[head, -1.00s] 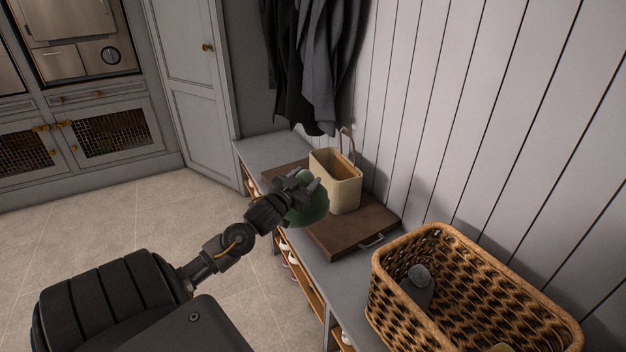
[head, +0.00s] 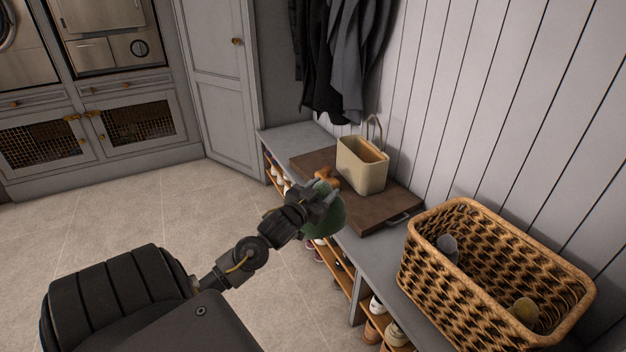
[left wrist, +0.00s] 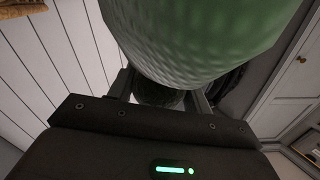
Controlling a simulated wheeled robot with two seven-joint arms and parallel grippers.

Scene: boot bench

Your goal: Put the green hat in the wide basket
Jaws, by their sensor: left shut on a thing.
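The green hat (head: 325,214) is in my left gripper (head: 322,203), which is shut on it in front of the bench. In the left wrist view the hat (left wrist: 205,40) fills the top middle, close to the camera. The wide basket (head: 418,262) is a woven brown wicker one on the bench at the right, apart from the hat. A grey thing (head: 447,246) and a tan thing (head: 524,311) lie inside it. My right gripper is not in view.
A cream bin with a handle (head: 361,172) stands on a dark brown case (head: 379,214) on the bench. An orange-brown object (head: 327,178) is beside the bin. Dark coats (head: 345,60) hang above. Shoes (head: 377,306) sit on shelves under the bench. The floor at left is clear.

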